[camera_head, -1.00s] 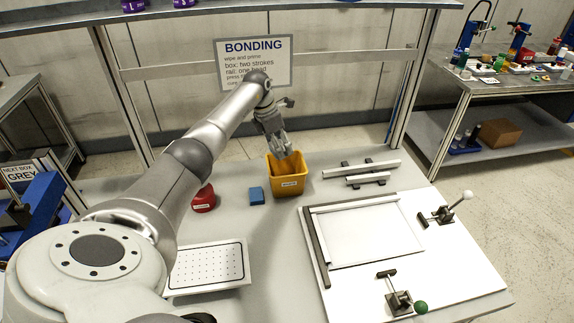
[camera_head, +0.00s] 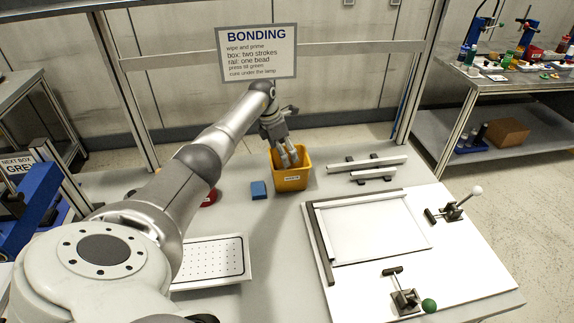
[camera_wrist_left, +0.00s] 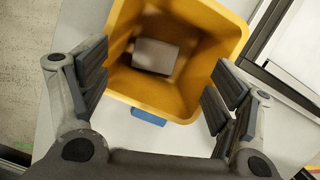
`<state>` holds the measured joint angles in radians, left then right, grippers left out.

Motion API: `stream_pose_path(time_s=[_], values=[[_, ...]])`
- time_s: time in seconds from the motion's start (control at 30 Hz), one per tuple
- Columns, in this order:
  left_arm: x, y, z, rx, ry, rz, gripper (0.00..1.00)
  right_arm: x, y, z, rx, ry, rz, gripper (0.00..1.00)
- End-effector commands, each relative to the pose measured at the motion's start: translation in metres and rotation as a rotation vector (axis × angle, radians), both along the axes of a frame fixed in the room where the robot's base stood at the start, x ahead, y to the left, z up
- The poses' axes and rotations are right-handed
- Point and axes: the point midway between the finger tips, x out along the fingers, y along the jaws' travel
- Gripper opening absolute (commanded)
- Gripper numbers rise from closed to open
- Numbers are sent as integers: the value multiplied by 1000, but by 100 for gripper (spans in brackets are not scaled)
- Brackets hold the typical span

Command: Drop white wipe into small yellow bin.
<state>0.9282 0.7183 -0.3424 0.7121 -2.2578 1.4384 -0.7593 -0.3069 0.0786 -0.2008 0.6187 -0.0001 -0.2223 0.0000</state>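My left gripper (camera_head: 289,160) is over the bin's mouth, fingers pointing down. In the left wrist view my left gripper (camera_wrist_left: 155,92) is open, its dark finger pads wide apart on both sides of the bin (camera_wrist_left: 165,97), with nothing between them. The white wipe (camera_wrist_left: 155,56), a pale grey-white rectangle, is inside the bin, apart from the fingers. I cannot tell whether it rests on the floor. My right gripper is not in view.
A blue block (camera_head: 258,190) sits just left of the bin, and a red item (camera_head: 209,198) is partly hidden by my arm. Pale rails (camera_head: 367,166) lie to the right. A white board with a frame and clamps (camera_head: 455,275) fills the right front.

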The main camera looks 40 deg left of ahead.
Motion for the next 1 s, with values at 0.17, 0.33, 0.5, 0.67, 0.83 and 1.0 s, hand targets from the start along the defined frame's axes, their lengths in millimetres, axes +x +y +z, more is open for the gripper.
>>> stream_pose_path(time_s=[0.17, 0.33, 0.5, 0.67, 0.83, 1.0], values=[[0, 0, 0, 0, 0, 0, 87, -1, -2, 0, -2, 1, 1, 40], [0, 1, 1, 1, 0, 0, 87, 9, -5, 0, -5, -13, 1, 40], [-3, 3, 15, 1, -3, 1, 87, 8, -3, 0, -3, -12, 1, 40], [-11, 7, 45, 5, -3, 1, 87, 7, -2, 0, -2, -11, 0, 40], [-20, 11, 81, 3, -2, 1, 87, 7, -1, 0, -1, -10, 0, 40], [-26, 12, 105, 2, -2, 0, 87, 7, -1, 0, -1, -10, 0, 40]])
